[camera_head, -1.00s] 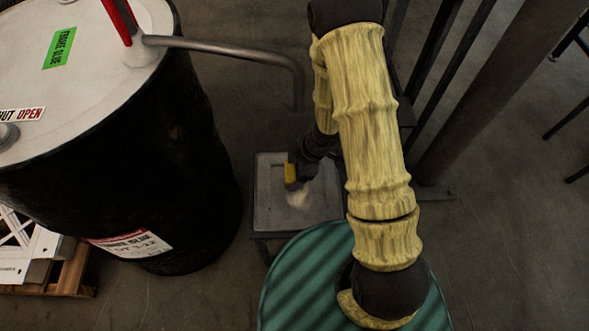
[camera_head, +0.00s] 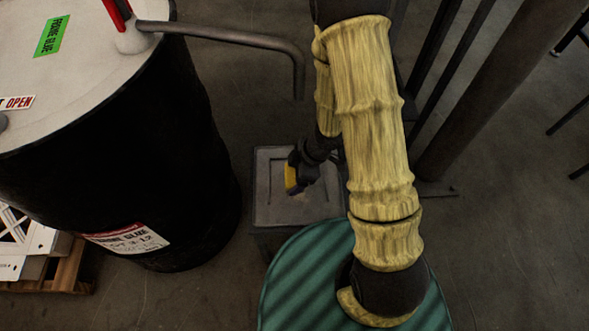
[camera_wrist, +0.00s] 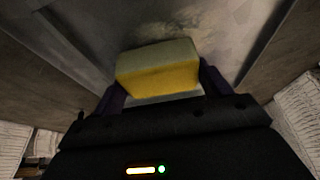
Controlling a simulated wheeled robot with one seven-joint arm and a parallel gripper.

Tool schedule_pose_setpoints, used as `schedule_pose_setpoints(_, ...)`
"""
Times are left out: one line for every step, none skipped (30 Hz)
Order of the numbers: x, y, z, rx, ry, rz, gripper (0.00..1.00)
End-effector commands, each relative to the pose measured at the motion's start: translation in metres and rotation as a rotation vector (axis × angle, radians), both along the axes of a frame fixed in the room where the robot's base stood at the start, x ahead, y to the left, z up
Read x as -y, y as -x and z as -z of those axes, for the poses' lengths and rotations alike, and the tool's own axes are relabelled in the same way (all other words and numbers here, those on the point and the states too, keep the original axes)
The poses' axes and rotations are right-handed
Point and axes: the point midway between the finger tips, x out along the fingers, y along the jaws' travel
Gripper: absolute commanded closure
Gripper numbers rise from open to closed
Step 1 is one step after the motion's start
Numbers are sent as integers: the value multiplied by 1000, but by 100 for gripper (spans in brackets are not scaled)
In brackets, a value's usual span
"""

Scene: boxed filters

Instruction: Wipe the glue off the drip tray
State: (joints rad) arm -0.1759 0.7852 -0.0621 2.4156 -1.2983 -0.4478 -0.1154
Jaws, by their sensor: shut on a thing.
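The drip tray (camera_head: 268,212) is a grey square plate on a low stand, beside the black drum. My gripper (camera_head: 297,184) is over the tray and shut on a yellow sponge (camera_head: 290,179) with a paler face. In the wrist view the sponge (camera_wrist: 158,70) sits between the dark fingers of my gripper (camera_wrist: 160,88), with the grey tray surface (camera_wrist: 110,30) beyond it. No pale glue patch shows on the visible tray in the head view. My gripper and arm hide part of the tray. I cannot tell whether the sponge touches the tray.
A large black drum (camera_head: 120,180) with a grey spout (camera_head: 230,35) stands left of the tray. White boxes (camera_head: 15,245) lie on a wooden pallet (camera_head: 62,272) at the lower left. Dark metal posts (camera_head: 490,95) stand at the right. The floor at far right is mostly clear.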

Motion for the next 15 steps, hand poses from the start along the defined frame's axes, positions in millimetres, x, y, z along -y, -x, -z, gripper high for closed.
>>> schedule_pose_setpoints(-1,4,2,0,-1,-1,49)
schedule_pose_setpoints(-1,6,2,1,-1,-2,49)
schedule_pose_setpoints(-1,8,1,1,-1,-2,49)
schedule_pose_setpoints(-1,8,1,1,0,-2,49)
schedule_pose_setpoints(-1,9,0,1,0,-2,49)
schedule_pose_setpoints(-1,9,0,1,0,-2,49)
schedule_pose_setpoints(-1,9,-1,1,0,-2,49)
schedule_pose_setpoints(-1,9,-1,1,0,-2,49)
schedule_pose_setpoints(-1,9,-1,1,0,-2,49)
schedule_pose_setpoints(-1,9,-1,1,0,-2,49)
schedule_pose_setpoints(-1,9,-1,1,0,-2,49)
schedule_pose_setpoints(-1,9,-1,1,0,-2,49)
schedule_pose_setpoints(-1,9,-1,1,0,-2,49)
schedule_pose_setpoints(-1,10,0,1,0,-2,49)
schedule_pose_setpoints(-1,11,0,1,-1,-2,49)
